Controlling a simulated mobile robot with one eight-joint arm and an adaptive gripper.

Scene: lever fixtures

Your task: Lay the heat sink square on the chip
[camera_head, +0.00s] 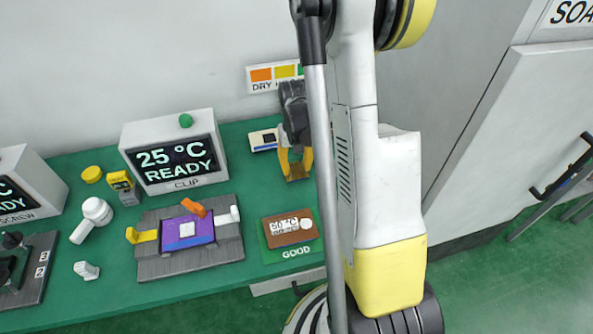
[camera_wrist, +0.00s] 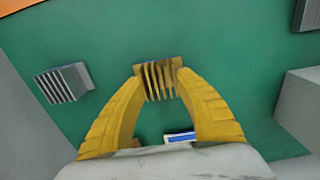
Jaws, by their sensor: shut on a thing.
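My gripper (camera_head: 295,168) has its yellow fingers shut on a gold finned heat sink (camera_wrist: 159,77). In the wrist view, the fingertips (camera_wrist: 157,78) press on its two ends and its fins show. In the head view this heat sink (camera_head: 297,177) is small and partly hidden by the fingers. The chip (camera_head: 187,229) is a pale square on a purple board (camera_head: 200,237) in a grey fixture (camera_head: 160,263), left of and nearer than my gripper. An orange lever (camera_head: 194,208) stands at the board's back edge. The chip is not in the wrist view.
A tray marked GOOD (camera_head: 290,258) lies between my arm and the fixture. A display reading 25 °C READY (camera_head: 175,152) stands behind the fixture. A white round-headed tool (camera_head: 95,213) lies left of it. Another grey finned block (camera_wrist: 62,84) lies left in the wrist view.

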